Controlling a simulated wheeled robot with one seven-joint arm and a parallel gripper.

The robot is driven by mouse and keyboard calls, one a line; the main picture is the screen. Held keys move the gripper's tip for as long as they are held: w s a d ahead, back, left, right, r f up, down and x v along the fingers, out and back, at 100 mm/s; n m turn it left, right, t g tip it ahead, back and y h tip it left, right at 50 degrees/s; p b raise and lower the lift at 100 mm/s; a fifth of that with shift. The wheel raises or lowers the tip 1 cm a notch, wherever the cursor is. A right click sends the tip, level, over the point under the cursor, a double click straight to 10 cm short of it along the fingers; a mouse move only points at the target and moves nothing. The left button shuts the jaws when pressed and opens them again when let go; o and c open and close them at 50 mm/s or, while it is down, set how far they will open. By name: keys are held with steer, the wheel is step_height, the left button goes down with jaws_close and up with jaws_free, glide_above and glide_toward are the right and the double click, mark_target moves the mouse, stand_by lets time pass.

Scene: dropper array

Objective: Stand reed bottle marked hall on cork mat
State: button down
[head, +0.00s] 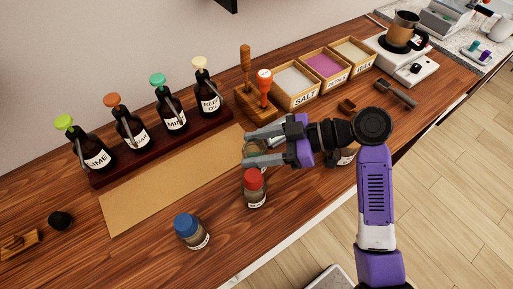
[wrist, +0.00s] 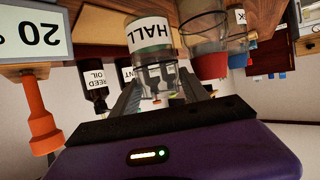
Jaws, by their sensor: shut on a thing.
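The reed bottle marked HALL (wrist: 150,38) is a clear glass jar with a white label, shown label upside down in the wrist view. My gripper (head: 250,152) is shut on it; its fingers lie either side of the glass in the wrist view (wrist: 157,95). In the head view the fingers mostly hide the bottle. The cork mat (head: 165,195) is a flat tan sheet in front of the dropper rack, bare where it shows. My gripper is at the mat's right end. I cannot tell whether the bottle touches the mat or the table.
A red-capped jar (head: 254,188) stands just in front of my gripper, and a blue-capped jar (head: 191,231) stands nearer the front edge. Dark dropper bottles stand in a rack (head: 165,145) behind the mat. A wooden stand (head: 258,108) and labelled trays (head: 297,85) lie behind right.

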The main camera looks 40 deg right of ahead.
steer(key=shift+w+f+b, duration=1)
steer(key=shift+w+f, duration=0.15)
steer(key=shift+w+b, duration=1.45)
steer(key=shift+w, duration=3.55)
steer(key=shift+f+b, duration=0.5)
steer(key=shift+f, duration=0.05)
steer(key=shift+c, duration=2.4)
jaws_free()
